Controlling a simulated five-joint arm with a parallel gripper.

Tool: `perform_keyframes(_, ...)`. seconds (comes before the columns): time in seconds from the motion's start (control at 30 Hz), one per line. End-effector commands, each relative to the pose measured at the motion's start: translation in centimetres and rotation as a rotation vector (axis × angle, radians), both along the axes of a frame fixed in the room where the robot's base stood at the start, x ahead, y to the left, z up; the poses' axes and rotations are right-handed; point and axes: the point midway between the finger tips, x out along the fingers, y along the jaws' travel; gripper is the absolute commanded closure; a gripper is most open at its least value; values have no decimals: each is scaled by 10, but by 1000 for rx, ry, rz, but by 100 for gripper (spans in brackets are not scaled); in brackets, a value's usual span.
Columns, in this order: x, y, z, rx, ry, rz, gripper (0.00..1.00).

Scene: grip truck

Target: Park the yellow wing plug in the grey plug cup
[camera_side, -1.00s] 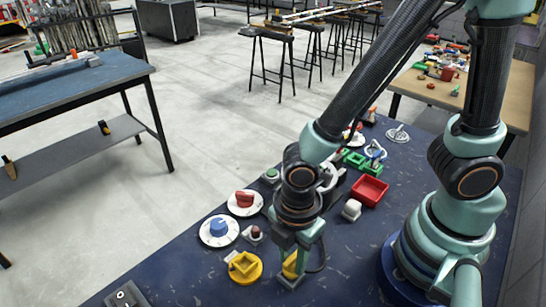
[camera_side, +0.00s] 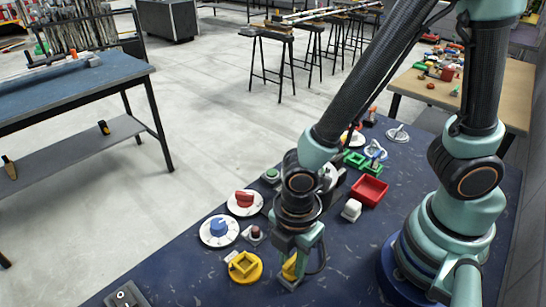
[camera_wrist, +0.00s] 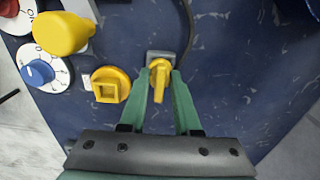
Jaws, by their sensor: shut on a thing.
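The yellow wing plug (camera_wrist: 160,80) is between the two green fingers of my gripper (camera_wrist: 162,100) in the wrist view. The gripper is shut on it. The plug also shows in the side view (camera_side: 290,267), low over the blue bench and partly hidden by my fingers. A grey square block (camera_wrist: 153,55), which looks like the plug cup, lies at the plug's round end in the wrist view. The plug overlaps it there. I cannot tell whether the plug is inside the cup or above it.
A yellow round base with a square frame (camera_side: 245,267) stands just left of my gripper. Blue (camera_side: 218,230) and red (camera_side: 244,202) knobs on white dials stand farther left. A red tray (camera_side: 369,191) is behind right. Bare bench lies right of my gripper.

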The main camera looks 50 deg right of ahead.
Motion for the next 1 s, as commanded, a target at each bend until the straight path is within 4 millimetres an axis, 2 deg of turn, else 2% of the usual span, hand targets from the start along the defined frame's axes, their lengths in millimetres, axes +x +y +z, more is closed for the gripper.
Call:
perform_keyframes(0.77,0,0,-4,-1,1,0,100)
perform_keyframes(0.8,0,0,-4,0,1,0,58)
perform_keyframes(0.87,0,0,-4,0,0,0,35)
perform_keyframes(1.0,0,0,-4,0,0,0,34)
